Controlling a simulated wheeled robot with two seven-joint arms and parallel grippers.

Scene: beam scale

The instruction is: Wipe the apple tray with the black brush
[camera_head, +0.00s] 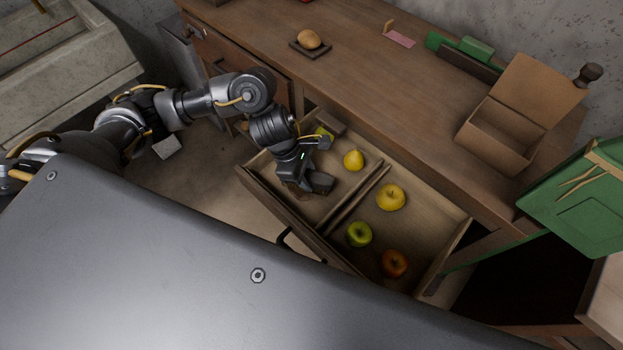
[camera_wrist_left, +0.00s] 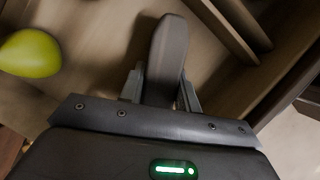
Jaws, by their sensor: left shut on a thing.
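The open drawer below the desk has a wooden divider. Its right compartment (camera_head: 420,232) holds a yellow apple (camera_head: 390,197), a green apple (camera_head: 359,234) and a red-orange apple (camera_head: 394,263). My left gripper (camera_head: 308,184) is low inside the left compartment, beside the divider. It is shut on a dark, rounded, elongated thing, which looks like the black brush (camera_wrist_left: 168,50), between its fingers in the left wrist view. The brush's lower end is hard to make out. My right gripper is not in view.
A yellow pear-like fruit (camera_head: 354,160) lies in the left compartment; a yellow-green fruit (camera_wrist_left: 30,53) shows in the left wrist view. On the desk stand an open cardboard box (camera_head: 505,125) and bread on a small dark board (camera_head: 308,40). The desk's middle is clear.

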